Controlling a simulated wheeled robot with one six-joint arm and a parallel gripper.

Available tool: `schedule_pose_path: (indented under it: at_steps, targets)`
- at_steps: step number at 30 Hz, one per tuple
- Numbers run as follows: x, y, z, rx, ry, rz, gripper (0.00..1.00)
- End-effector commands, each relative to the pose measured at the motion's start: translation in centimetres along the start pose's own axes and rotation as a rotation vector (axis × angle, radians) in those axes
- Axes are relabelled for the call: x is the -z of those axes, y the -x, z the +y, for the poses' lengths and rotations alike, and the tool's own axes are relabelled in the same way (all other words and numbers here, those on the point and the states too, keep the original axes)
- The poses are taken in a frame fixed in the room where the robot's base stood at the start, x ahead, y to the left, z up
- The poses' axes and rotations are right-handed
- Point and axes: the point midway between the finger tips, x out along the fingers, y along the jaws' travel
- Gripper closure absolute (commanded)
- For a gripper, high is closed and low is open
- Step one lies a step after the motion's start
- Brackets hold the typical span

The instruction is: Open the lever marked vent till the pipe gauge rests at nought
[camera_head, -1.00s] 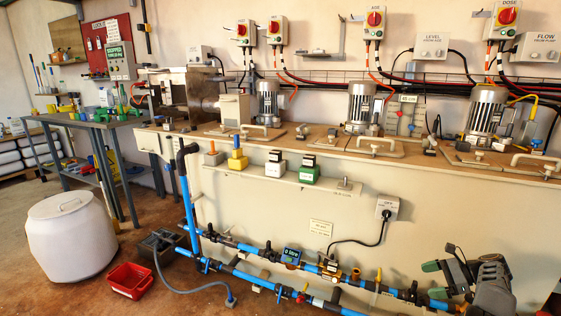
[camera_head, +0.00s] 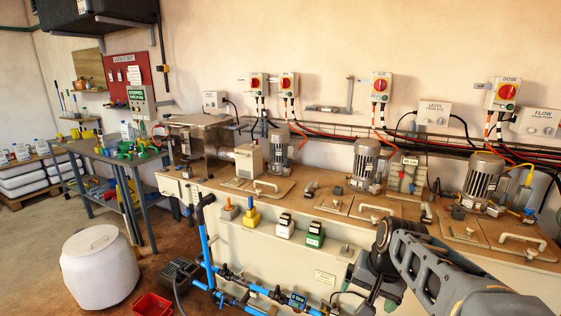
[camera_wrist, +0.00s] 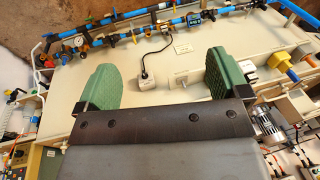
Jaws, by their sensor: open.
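My gripper shows in the wrist view (camera_wrist: 160,80) with its two green fingers wide apart and nothing between them. It hangs over the pale tank front, apart from the pipes. Blue pipes (camera_wrist: 135,24) with black fittings cross the top of the wrist view. A small round white dial (camera_wrist: 79,42) sits on this pipework; its reading is too small to tell. Small coloured valve handles are on the pipes, but no vent label is legible, so I cannot tell which lever is vent. In the head view, my arm covers the right part of the pipework.
A blue digital meter (camera_head: 297,299) sits on the lower pipe. A white socket box (camera_wrist: 146,84) with a black cable is on the tank front. A white drum (camera_head: 100,270) and a red tub (camera_head: 153,304) stand on the floor at left. Motors and handled lids crowd the tank top.

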Motion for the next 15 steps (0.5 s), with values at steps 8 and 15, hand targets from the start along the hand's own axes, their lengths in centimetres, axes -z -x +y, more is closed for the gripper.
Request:
schedule_pose_path:
  at_steps: [8, 15]
  targets:
    - [-6.8, 4.9, -0.3, -0.075, 0.353, 0.126, 0.06]
    - [-8.4, 5.0, 0.1, -0.095, 0.451, 0.159, 0.06]
